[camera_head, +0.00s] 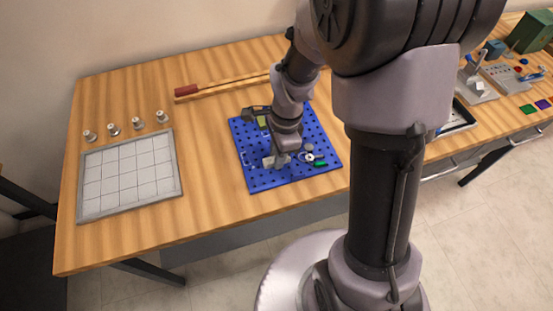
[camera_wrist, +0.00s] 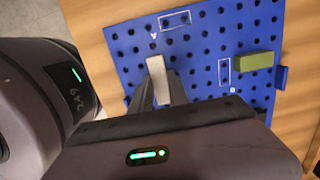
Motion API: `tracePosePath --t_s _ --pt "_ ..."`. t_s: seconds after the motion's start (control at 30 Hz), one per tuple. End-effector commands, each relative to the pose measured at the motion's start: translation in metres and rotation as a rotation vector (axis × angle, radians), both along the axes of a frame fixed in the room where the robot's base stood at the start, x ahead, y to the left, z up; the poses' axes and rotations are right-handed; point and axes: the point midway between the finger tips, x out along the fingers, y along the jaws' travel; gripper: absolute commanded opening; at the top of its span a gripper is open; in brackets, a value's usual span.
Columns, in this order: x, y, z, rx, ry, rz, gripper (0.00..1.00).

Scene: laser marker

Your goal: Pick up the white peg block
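The white peg block (camera_wrist: 157,78) is a pale, narrow bar at the blue pegboard (camera_wrist: 210,45) in the wrist view. My gripper (camera_wrist: 160,88) has its dark fingers close along both sides of the block, with no clear gap, so it looks shut on it. The fingers partly hide the block's lower end. In the head view my gripper (camera_head: 275,160) is low over the front left part of the blue pegboard (camera_head: 262,180). I cannot tell whether the block is clear of the board.
A yellow-green block (camera_wrist: 254,61) lies on the board, right of the white one, near white outlined slots. A green piece (camera_head: 321,164) and small round parts are at the board's right. A grey grid plate (camera_head: 130,175) stands left, with several metal pegs (camera_head: 113,129) behind it.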

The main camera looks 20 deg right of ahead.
Motion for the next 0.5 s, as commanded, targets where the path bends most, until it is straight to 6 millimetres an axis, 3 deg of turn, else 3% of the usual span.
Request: tracePosePath --t_s 0.33,0.5 --pt "0.000 0.000 0.002 0.000 -0.001 0.000 0.00" --pt "0.001 0.000 0.018 -0.001 -0.003 0.001 0.00"
